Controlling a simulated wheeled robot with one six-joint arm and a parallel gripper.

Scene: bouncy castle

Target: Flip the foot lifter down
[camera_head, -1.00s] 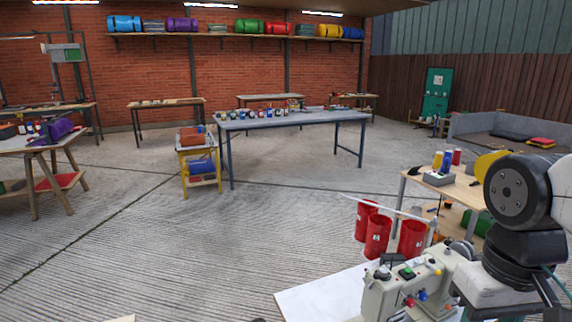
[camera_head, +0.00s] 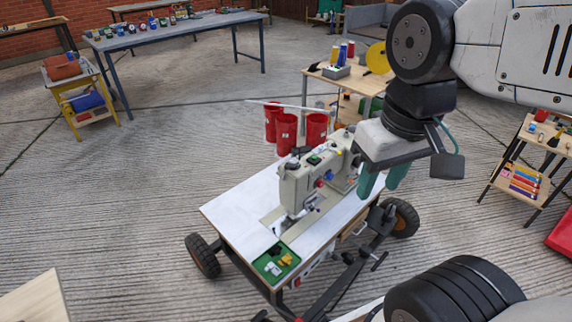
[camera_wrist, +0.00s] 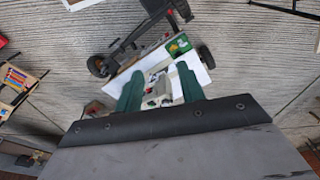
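A beige sewing machine (camera_head: 305,182) stands on a white-topped wheeled table (camera_head: 232,208) in the head view. Its needle and foot end faces the near left side, above a small green tray (camera_head: 275,264). The foot lifter is too small to make out. My gripper (camera_head: 382,182) hangs from the arm to the right of the machine in the picture, with green fingers pointing down. In the wrist view the two fingers of my gripper (camera_wrist: 160,88) are spread apart. The sewing machine (camera_wrist: 158,90) shows beyond and between them, apart from them. Nothing is held.
Red canisters (camera_head: 287,131) stand behind the machine. A wooden table (camera_head: 325,78) with thread spools is farther back, and a shelf stand (camera_head: 520,165) is at the right. The table's black wheel (camera_head: 203,256) and frame stick out at floor level.

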